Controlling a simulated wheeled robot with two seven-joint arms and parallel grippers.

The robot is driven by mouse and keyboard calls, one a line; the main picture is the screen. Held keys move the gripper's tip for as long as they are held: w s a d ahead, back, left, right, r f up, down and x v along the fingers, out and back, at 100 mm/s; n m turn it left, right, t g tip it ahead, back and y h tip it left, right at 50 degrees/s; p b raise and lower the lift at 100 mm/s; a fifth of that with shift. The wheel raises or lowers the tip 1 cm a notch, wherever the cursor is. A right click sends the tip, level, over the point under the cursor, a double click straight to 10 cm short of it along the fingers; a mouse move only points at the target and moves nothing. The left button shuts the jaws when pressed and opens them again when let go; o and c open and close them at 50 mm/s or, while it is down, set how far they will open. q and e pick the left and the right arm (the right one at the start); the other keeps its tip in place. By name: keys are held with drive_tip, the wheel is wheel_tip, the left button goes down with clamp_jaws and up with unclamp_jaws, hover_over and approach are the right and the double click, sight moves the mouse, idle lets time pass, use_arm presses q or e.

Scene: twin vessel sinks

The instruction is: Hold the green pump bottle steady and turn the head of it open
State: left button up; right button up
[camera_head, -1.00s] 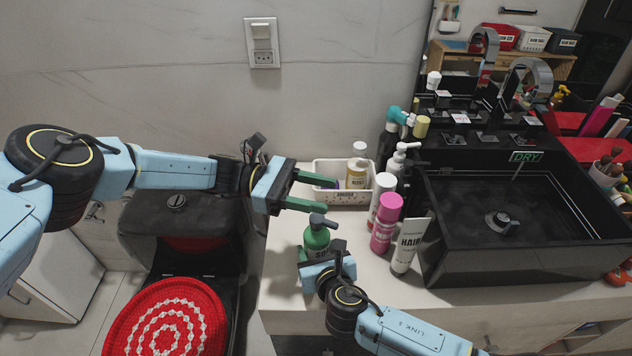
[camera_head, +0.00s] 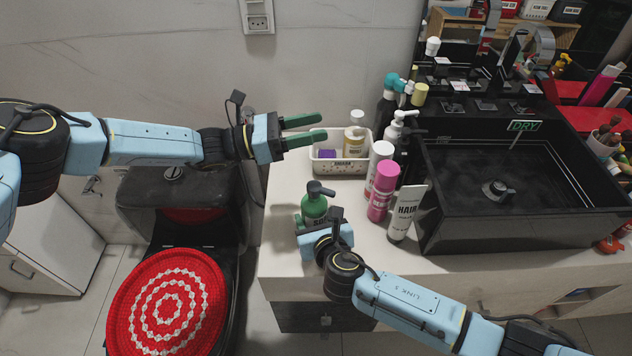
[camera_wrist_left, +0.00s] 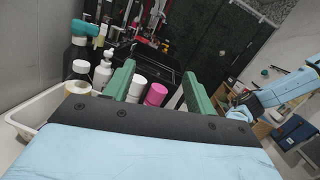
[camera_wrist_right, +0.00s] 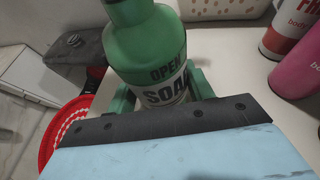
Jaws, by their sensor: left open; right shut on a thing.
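The green pump bottle (camera_head: 314,207) stands upright near the front left edge of the counter, with a dark pump head (camera_head: 320,189) on top. My right gripper (camera_head: 312,228) is shut on its body from the front. In the right wrist view the bottle (camera_wrist_right: 147,50) sits between the green fingers, and its label reads "OPEN" and "SOAP"; the pump head is out of that view. My left gripper (camera_head: 305,130) is open and empty, above and behind the bottle, level with the white basket. Its open fingers (camera_wrist_left: 157,85) show in the left wrist view with nothing between them.
A white basket (camera_head: 338,167) with small bottles stands behind the green bottle. A pink can (camera_head: 382,192), a white can and a white "HAIR" tube (camera_head: 405,213) stand to its right, before the black sink (camera_head: 520,240). The counter's left edge and a red round mat (camera_head: 165,310) lie left.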

use_arm(q)
drive_tip(key=w+a+f+n+t+y, duration=0.35)
drive_tip(key=a+f+n+y, duration=0.2)
drive_tip(key=n, duration=0.45)
drive_tip(key=w+a+f+n+t+y, duration=0.3)
drive_tip(key=a+f+n+t+y, duration=0.2)
drive_tip(key=f+n, duration=0.3)
drive_tip(key=s+f+n+g, duration=0.2)
drive_tip(key=s+n, duration=0.1)
drive_tip(key=s, duration=0.1)
drive_tip(key=s+f+n+g+h, duration=0.1)
drive_tip(key=s+f+n+g, duration=0.1)
drive_tip(key=s+n, duration=0.1)
drive_tip(key=s+f+n+g, duration=0.2)
drive_tip(key=s+n, duration=0.2)
drive_tip(key=s, duration=0.1)
drive_tip(key=shift+s+a, duration=0.1)
drive_tip(key=shift+s, duration=0.3)
drive_tip(key=s+d+r+n+g+h, duration=0.1)
drive_tip(key=s+d+r+n+h, duration=0.1)
drive_tip(key=s+r+n+h, duration=0.2)
drive_tip(key=n+t+h, duration=0.2)
drive_tip(key=n+h, duration=0.1)
drive_tip(key=n, duration=0.1)
approach(310, 191)
drive_tip(key=x, duration=1.1)
drive_tip(key=shift+d, duration=0.15)
drive_tip(key=shift+c, duration=0.3)
